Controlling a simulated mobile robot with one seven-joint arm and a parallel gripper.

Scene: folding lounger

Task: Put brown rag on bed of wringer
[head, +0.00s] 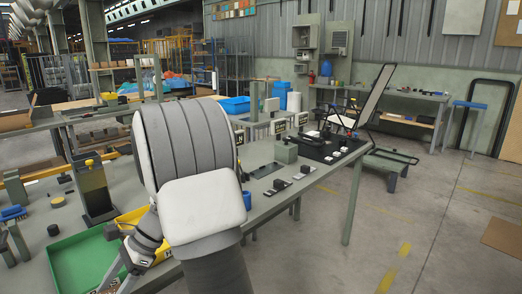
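My arm fills the middle of the head view and hides part of the workbench (262,208). What looks like my gripper (128,262) is low at the left, over the green and yellow trays; its fingers are too small and partly hidden to tell whether they are open or shut. I cannot pick out a brown rag with certainty. I cannot identify a wringer or its bed for certain either.
A green tray (82,262) and a yellow tray (163,250) lie on the bench's near left. A dark upright device (93,188) stands behind them. Small parts lie along the bench. A folding lounger (374,98) stands beyond it. The floor at right is mostly clear.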

